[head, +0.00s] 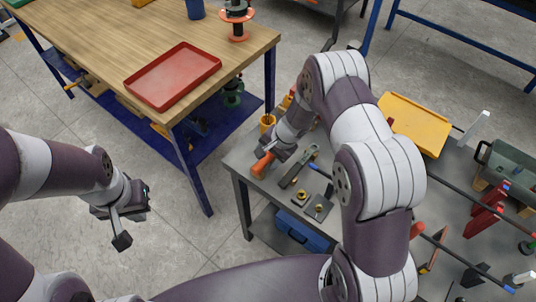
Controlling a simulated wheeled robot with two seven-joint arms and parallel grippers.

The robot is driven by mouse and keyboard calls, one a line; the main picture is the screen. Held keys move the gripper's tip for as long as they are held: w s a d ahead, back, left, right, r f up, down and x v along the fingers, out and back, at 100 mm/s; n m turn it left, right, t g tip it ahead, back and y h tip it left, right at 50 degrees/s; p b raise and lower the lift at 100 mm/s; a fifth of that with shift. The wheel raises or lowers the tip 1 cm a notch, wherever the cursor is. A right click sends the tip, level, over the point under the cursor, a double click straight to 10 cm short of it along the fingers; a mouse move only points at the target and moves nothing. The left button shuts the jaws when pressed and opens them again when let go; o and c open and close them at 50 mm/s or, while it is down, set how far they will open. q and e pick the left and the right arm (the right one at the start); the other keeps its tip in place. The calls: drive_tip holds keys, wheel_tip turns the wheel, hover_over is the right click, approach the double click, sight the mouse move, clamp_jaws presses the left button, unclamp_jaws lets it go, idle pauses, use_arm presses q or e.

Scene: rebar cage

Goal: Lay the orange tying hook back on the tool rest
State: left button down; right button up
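The orange tying hook (262,165) shows as an orange handle at the left end of the grey bench, right at the fingers of my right gripper (270,155). The gripper points down over the bench's near-left part. Its fingers are mostly hidden by its own body, so I cannot tell whether they are closed on the handle. The hook's metal end is hidden. I cannot clearly pick out the tool rest; a long grey piece (299,167) lies just right of the gripper. My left gripper (121,238) hangs over the bare floor, away from the bench; its finger gap is not clear.
Small dark plates with brass-coloured parts (301,196) lie in front. A yellow tray (415,122), rods and red supports (485,216) fill the bench's right side. A wooden table (95,45) with a red tray (173,76) stands left.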

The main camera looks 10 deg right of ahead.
drive_tip(key=v, duration=1.2)
drive_tip(key=shift+r, duration=0.3)
